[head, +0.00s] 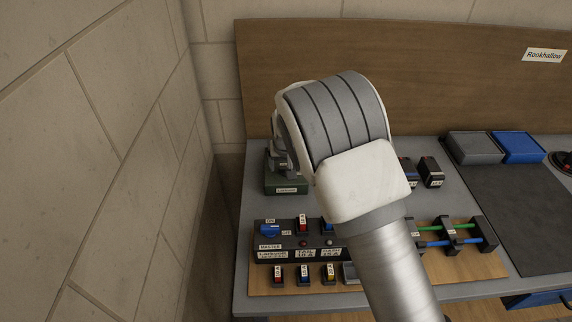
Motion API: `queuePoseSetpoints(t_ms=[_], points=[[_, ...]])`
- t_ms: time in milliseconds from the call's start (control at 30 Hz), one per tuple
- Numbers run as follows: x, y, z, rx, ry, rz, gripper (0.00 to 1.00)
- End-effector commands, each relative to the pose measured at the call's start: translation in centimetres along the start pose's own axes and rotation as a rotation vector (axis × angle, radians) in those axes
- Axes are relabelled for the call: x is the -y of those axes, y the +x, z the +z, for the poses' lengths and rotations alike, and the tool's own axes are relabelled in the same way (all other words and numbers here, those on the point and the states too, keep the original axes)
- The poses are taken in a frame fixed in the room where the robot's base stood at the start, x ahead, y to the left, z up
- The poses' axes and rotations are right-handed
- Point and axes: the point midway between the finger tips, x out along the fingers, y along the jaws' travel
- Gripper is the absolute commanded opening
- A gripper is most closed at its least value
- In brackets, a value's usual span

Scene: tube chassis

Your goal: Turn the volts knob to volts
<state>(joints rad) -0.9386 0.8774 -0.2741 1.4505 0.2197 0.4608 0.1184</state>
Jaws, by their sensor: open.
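I cannot make out the volts knob; my arm covers much of the bench's middle. My gripper is hidden behind my own wrist and forearm, so I cannot see its fingers or what they are near. My forearm covers the panel's right end. A green box (285,185) with a white label stands behind it, with grey metal parts above it, partly hidden by my wrist.
The grey bench (245,205) has a wooden backboard (420,75) behind it and a stone wall at left. Small dark blocks (431,172), a rack with green and blue tubes (450,235), grey and blue bins (518,147) stand right. The dark mat (515,205) is clear.

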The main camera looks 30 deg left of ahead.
Motion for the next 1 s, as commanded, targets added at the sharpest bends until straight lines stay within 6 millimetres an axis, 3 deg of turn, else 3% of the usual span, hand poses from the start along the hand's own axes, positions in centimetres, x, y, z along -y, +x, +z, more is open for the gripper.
queuePoseSetpoints(t_ms=[100, 567, 1000], points=[[0.01, -0.02, 0.0, 0.0, 0.0, 0.0, 0.83], [0.01, -0.06, 0.01, 0.0, 0.0, 0.0, 0.0], [-0.17, 0.2, 0.08, 0.0, -0.088, -0.04, 0.0]])
